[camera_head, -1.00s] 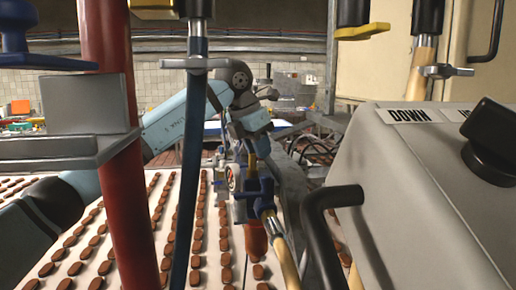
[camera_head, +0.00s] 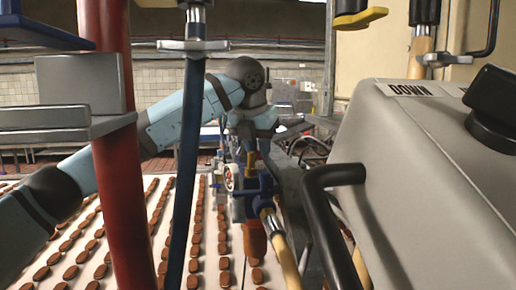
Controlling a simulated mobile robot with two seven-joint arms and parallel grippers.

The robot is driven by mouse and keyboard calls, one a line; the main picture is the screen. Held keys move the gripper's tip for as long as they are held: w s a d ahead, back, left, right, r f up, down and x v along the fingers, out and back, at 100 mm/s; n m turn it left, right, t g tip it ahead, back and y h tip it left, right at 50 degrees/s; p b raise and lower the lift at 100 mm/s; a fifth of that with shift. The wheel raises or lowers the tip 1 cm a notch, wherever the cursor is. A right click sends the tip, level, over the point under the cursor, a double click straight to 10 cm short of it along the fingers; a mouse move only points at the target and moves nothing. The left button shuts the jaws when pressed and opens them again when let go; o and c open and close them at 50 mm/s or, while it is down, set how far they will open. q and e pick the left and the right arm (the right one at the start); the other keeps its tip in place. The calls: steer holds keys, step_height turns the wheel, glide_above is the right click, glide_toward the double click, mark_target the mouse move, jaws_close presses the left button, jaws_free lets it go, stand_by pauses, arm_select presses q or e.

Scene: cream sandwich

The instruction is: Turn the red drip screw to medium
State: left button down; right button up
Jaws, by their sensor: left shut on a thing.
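My left gripper (camera_head: 252,166) comes down from above onto a blue fitting (camera_head: 256,188) right of centre. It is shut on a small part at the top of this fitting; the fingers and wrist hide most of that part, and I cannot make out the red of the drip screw. A pale round piece (camera_head: 229,178) sits on the fitting's left side. A red-brown cylinder (camera_head: 255,238) hangs below it. My right gripper is not in view.
A yellowish hose (camera_head: 282,250) runs down from the fitting. A grey machine cover (camera_head: 410,165) with a black handle (camera_head: 325,195) stands close on the right. A red pipe (camera_head: 122,190) and a dark blue hose (camera_head: 190,140) cross the foreground. Rows of brown biscuits lie on a white belt.

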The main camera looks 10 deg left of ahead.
arm_select(q)
steer(key=shift+r, duration=0.1)
steer(key=c, duration=1)
jaws_free()
steer(key=shift+o, duration=0.2)
steer(key=v, duration=1.3)
steer(key=shift+r+b, duration=0.4)
